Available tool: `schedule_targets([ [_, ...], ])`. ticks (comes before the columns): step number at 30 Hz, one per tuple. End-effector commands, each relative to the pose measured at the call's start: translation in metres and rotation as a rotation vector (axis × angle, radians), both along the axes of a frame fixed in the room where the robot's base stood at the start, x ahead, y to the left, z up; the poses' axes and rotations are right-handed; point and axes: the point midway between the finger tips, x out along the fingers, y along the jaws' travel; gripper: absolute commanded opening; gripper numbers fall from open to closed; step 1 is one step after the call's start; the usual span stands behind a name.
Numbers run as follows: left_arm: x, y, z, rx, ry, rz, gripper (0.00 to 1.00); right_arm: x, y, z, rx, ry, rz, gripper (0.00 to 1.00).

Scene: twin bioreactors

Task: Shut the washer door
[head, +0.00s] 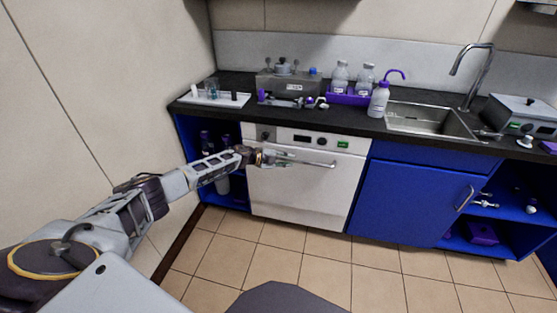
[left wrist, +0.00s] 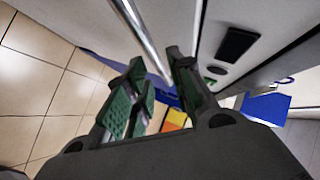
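The white washer door (head: 300,195) is upright under the counter and looks flush or nearly flush with the washer front; I cannot tell whether a small gap remains. A metal bar handle (head: 318,164) runs along its upper part, below the control panel (head: 310,141). My left gripper (head: 284,159) is at the left part of the handle, in front of the door. In the left wrist view its green-padded fingers (left wrist: 158,68) are apart, and the handle bar (left wrist: 143,32) runs towards the gap between them. Contact with the bar is unclear. My right gripper is out of view.
The dark counter (head: 235,115) above the washer holds a white tray (head: 215,99), bottles and a sink (head: 428,119). A blue cabinet (head: 405,200) adjoins on the right, and open blue shelves (head: 182,140) on the left. The tiled floor (head: 320,245) in front is clear.

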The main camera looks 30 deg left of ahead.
Motion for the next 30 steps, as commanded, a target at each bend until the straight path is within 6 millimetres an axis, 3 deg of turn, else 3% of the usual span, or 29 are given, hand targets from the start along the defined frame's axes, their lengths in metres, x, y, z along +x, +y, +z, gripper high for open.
schedule_targets([
  [15, -0.027, 0.020, 0.015, 0.000, -0.001, 0.000, 0.23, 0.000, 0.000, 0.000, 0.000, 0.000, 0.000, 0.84],
  [30, -0.031, 0.022, 0.018, -0.001, 0.000, -0.001, 0.23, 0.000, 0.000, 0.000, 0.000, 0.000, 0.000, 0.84],
])
